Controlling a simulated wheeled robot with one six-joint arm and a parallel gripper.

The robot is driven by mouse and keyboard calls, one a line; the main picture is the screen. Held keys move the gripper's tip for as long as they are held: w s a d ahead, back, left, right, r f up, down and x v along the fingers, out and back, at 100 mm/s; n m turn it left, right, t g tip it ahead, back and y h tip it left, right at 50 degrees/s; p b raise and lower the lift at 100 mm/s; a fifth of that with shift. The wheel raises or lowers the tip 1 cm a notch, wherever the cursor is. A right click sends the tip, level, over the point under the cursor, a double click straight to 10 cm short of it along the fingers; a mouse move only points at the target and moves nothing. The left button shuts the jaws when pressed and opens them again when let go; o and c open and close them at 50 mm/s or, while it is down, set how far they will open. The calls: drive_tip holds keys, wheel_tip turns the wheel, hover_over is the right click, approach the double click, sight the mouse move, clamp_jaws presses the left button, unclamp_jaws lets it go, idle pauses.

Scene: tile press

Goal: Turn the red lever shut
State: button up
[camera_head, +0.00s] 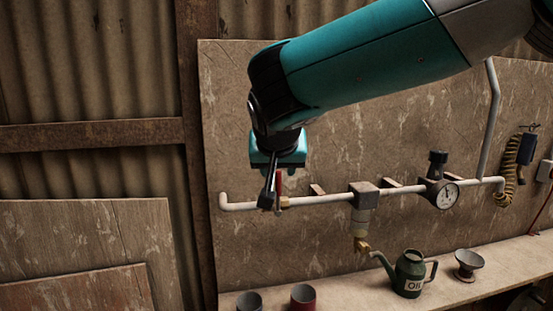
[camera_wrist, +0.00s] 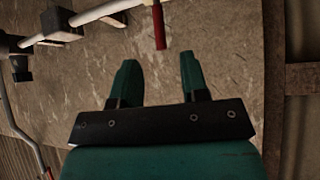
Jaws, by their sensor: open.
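The red lever (camera_head: 278,181) stands up from the white pipe (camera_head: 325,199) near its left end, across the pipe's line, by a brass fitting (camera_head: 284,202). My arm partly hides it in the head view. In the wrist view the red lever (camera_wrist: 159,28) hangs from the top edge, its tip just beyond my fingertips and roughly in line with the gap between them. My gripper (camera_wrist: 159,62) is open and empty, its two fingers apart and not visibly touching the lever. In the head view my gripper (camera_head: 267,204) is in front of the pipe's left end.
Along the pipe are a filter block (camera_head: 363,196) with a brass tap and a round gauge (camera_head: 448,195). Below, a shelf (camera_head: 450,285) holds a green oil can (camera_head: 409,274), a funnel (camera_head: 468,262) and two cups. A coiled hose (camera_head: 507,170) hangs at right.

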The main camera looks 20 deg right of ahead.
drive_tip(key=b+v, duration=0.1)
drive_tip(key=v, duration=0.6)
drive_tip(key=shift+s+r, duration=0.25)
drive_tip(key=shift+f, duration=0.1)
